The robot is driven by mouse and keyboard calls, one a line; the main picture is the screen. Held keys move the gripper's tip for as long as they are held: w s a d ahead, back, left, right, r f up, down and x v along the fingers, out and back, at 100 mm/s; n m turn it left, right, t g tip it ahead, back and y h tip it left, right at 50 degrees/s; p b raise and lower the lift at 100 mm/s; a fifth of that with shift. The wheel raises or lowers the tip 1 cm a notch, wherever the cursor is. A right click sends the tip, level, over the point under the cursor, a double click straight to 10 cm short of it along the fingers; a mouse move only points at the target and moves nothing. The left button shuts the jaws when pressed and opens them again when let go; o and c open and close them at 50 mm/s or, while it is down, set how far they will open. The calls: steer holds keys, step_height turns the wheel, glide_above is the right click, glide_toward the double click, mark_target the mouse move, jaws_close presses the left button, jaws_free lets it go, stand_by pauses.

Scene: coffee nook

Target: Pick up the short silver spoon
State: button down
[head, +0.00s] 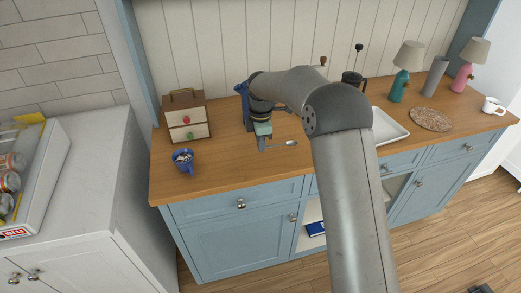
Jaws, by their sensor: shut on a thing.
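The short silver spoon (285,144) shows just above or at the wooden counter, its bowl pointing right. My gripper (262,146) points down at the spoon's left end and is shut on it; the fingertips are small and partly hidden. I cannot tell whether the spoon touches the counter.
A blue mug (183,161) stands at the counter's front left, with a small drawer box (187,117) behind it. A white tray (388,128), a round mat (430,119), a teal lamp (404,70), a pink lamp (469,65) and a white cup (492,105) are to the right.

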steer(key=s+d+r+b, duration=0.3)
steer(key=s+d+r, duration=0.3)
steer(key=s+r, duration=0.3)
steer(key=s, duration=0.2)
steer(key=shift+s, duration=0.35)
